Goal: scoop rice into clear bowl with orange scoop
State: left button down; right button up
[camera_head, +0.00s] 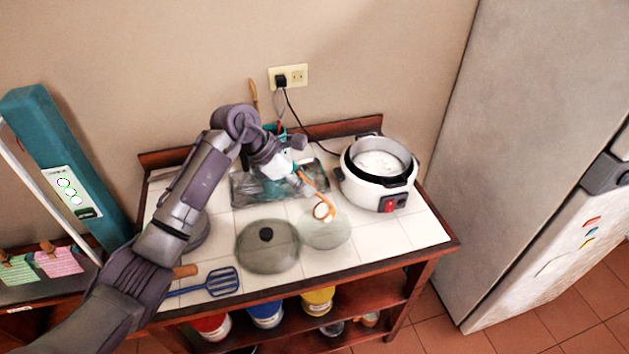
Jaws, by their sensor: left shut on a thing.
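My left gripper (300,174) is shut on the handle of the orange scoop (315,190) above the tiled counter. The scoop slants down to the right, and its round head shows something whitish inside, perhaps rice. The scoop head is over the clear bowl (325,234), which stands on the tiles right of the glass lid. I cannot tell whether rice lies in the bowl. The white rice cooker (372,191) stands open to the right, with white rice (379,163) in its pot. My right gripper is not in view.
A glass lid (267,247) with a black knob lies left of the bowl. A blue slotted spatula (215,284) lies at the front left. A metal tray (262,188) is behind the lid. The cooker's cord runs to the wall outlet (288,76). The counter's front right is clear.

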pick_arm(q)
jog(key=s+a+f+t+h+b, duration=0.1)
jog(key=a+f+h+b, duration=0.4)
jog(key=b, duration=0.9)
jog(key=shift+a+f+t+h+b, duration=0.35)
jog(key=shift+f+h, duration=0.2)
jog(key=shift+h, duration=0.65)
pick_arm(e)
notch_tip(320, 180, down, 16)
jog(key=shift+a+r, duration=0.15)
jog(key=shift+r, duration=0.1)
pick_arm(q)
jog(key=shift+r, duration=0.1)
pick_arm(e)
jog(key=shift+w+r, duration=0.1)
pick_arm(q)
notch_tip(320, 180, up, 9)
jog(key=g+y+p, duration=0.2)
jog(key=y+p, duration=0.8)
jog(key=p, duration=0.5)
send_over(320, 194)
jog(key=shift+w+d+r+g+y, duration=0.15)
jog(key=shift+d+g+y, duration=0.2)
jog(key=shift+d+y, duration=0.55)
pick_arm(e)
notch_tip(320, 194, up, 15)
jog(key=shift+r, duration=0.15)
pick_arm(q)
jog(key=shift+a, duration=0.25)
